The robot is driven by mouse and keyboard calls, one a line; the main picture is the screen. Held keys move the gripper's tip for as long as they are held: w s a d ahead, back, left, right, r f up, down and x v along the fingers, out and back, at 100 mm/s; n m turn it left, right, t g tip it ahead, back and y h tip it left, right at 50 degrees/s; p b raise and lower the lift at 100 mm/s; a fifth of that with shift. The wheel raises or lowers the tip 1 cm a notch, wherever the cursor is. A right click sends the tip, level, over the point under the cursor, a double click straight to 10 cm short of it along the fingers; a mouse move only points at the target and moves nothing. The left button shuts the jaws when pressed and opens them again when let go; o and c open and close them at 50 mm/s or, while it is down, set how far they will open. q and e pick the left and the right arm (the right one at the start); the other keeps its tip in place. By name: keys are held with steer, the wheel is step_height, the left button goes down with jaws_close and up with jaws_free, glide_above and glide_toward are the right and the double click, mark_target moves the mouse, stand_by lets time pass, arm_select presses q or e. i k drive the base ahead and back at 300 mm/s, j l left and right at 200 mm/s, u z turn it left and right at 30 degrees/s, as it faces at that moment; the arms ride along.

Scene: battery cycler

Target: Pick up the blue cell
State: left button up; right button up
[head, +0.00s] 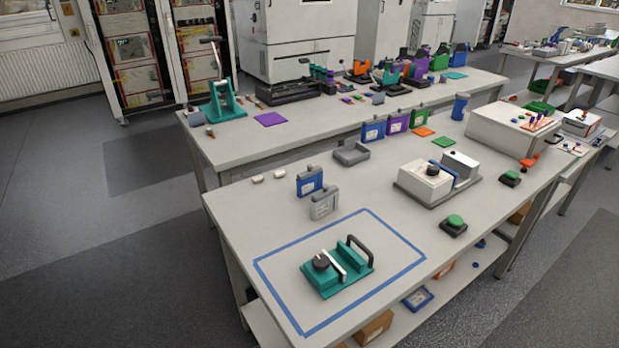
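A blue cell (310,182), box-shaped with a pale label and a dark top knob, stands upright on the near workbench, left of the middle. A grey cell (324,203) of similar shape stands just in front of it. Another blue cell (373,130) stands farther back, beside a purple cell (398,122) and a green cell (419,117). Neither of my grippers shows in the head view.
The near workbench (225,205) has a blue taped rectangle around a teal fixture (337,266). A grey cradle (351,153) lies behind the blue cell. A white device (425,182) and a green button (455,222) stand to the right. The bench's left end is mostly clear.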

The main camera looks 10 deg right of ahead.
mark_target(307, 187)
steer(key=i+j+z, duration=0.2)
steer(key=i+j, duration=0.25)
steer(key=j, duration=0.15)
steer(key=i+j+z, duration=0.1)
steer(key=j, duration=0.25)
steer(key=i+j+z, duration=0.1)
steer(key=i+j, duration=0.15)
steer(key=i+j+z, duration=0.1)
steer(key=j, duration=0.3)
steer(key=i+j+z, duration=0.1)
steer(key=i+j, duration=0.15)
steer(key=j, duration=0.15)
steer(key=i+j+z, duration=0.1)
steer(key=j, duration=0.3)
steer(key=i+l, duration=0.05)
